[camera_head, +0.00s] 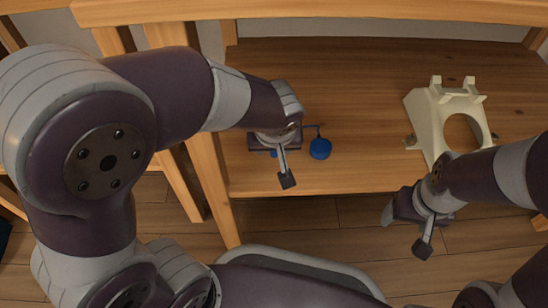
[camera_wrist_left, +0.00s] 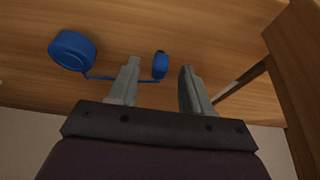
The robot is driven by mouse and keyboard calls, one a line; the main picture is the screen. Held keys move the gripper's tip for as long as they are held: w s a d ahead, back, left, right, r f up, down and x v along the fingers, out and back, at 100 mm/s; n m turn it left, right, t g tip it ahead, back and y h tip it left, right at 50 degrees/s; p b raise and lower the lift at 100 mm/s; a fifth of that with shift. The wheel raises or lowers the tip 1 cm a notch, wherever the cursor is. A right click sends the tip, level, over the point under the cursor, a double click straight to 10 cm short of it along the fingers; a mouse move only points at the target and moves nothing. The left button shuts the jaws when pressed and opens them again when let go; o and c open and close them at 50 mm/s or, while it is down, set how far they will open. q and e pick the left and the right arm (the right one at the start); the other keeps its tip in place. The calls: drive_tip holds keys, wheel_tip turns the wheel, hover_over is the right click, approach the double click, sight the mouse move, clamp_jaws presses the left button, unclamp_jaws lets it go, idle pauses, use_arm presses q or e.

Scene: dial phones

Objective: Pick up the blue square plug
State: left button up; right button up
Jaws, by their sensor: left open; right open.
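A blue piece shows in the left wrist view as a larger rounded end (camera_wrist_left: 72,50) joined by a thin blue link to a small blue end (camera_wrist_left: 160,65). I cannot tell which end is the square plug. My left gripper (camera_wrist_left: 158,78) is open, its fingers on either side of the small end, with no clear contact. In the head view the larger blue end (camera_head: 320,148) lies on the table to the right of my left gripper (camera_head: 270,148), which hides most of the small end. My right gripper (camera_head: 392,208) is open and empty, off the table's front edge.
A cream phone stand (camera_head: 430,125) with a round opening stands on the right of the wooden table (camera_head: 370,75). Wooden legs and beams (camera_head: 205,165) rise on the left. The table between the blue piece and the stand is clear.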

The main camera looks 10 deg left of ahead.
use_arm(q)
drive_tip(key=shift+x, duration=1.15)
drive_tip(key=shift+s+r, duration=0.1)
drive_tip(key=shift+r, duration=0.1)
clamp_jaws()
